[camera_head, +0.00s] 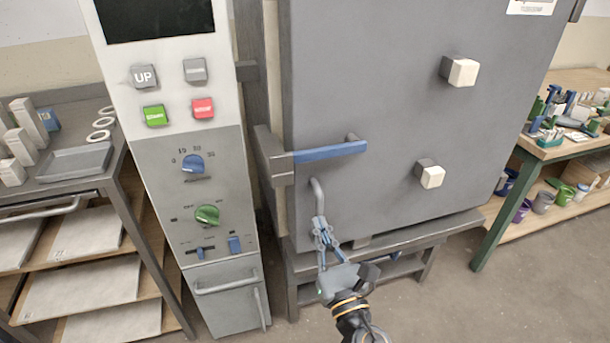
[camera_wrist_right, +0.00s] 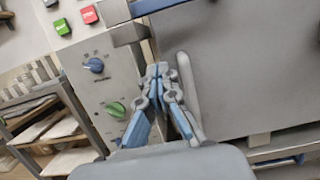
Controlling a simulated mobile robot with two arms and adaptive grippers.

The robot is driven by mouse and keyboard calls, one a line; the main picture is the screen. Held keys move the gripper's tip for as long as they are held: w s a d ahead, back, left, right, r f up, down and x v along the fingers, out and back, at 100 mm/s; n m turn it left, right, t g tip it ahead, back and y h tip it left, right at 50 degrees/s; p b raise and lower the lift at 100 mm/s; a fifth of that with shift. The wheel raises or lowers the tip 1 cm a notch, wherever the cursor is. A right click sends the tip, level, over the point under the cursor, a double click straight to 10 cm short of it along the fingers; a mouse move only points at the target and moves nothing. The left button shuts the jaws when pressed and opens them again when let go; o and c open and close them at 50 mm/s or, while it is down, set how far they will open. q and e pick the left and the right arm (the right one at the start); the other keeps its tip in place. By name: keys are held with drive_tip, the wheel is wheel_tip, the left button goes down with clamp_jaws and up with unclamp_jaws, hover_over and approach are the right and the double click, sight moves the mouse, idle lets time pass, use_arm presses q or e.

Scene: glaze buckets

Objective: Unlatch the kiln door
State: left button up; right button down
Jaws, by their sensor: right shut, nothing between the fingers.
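The kiln door (camera_head: 400,110) is a large grey panel and looks closed. The latch has a blue-gripped lever (camera_head: 330,152) lying nearly level across the door's left edge, its left end in a grey bracket (camera_head: 275,165). The lever also shows at the top of the right wrist view (camera_wrist_right: 155,5). A grey pull handle (camera_head: 316,190) stands upright below it. My right gripper (camera_head: 321,222) is shut and empty below the lever, at the handle's lower part. In the right wrist view its fingertips (camera_wrist_right: 158,70) are just left of the handle (camera_wrist_right: 186,80); I cannot tell whether they touch. My left gripper is out of view.
A control panel (camera_head: 215,240) with buttons and knobs stands left of the door. Two pale blocks (camera_head: 462,72) stick out from the door. A shelf rack (camera_head: 75,160) is at the left, a green-legged workbench (camera_head: 490,210) at the right. The floor between is clear.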

sight(320, 154)
drive_tip(key=w+a+r+p, duration=0.1)
drive_tip(key=w+r, duration=0.1)
drive_tip(key=w, duration=0.1)
drive_tip(key=w+a+r+p, duration=0.1)
drive_tip(key=w+r+p, duration=0.1)
drive_tip(key=w, duration=0.1)
drive_tip(key=w+a+r+p, duration=0.1)
drive_tip(key=w+r+p, duration=0.1)
drive_tip(key=w, duration=0.1)
drive_tip(key=shift+w+r, duration=0.15)
drive_tip(key=shift+r, duration=0.15)
idle(0.5)
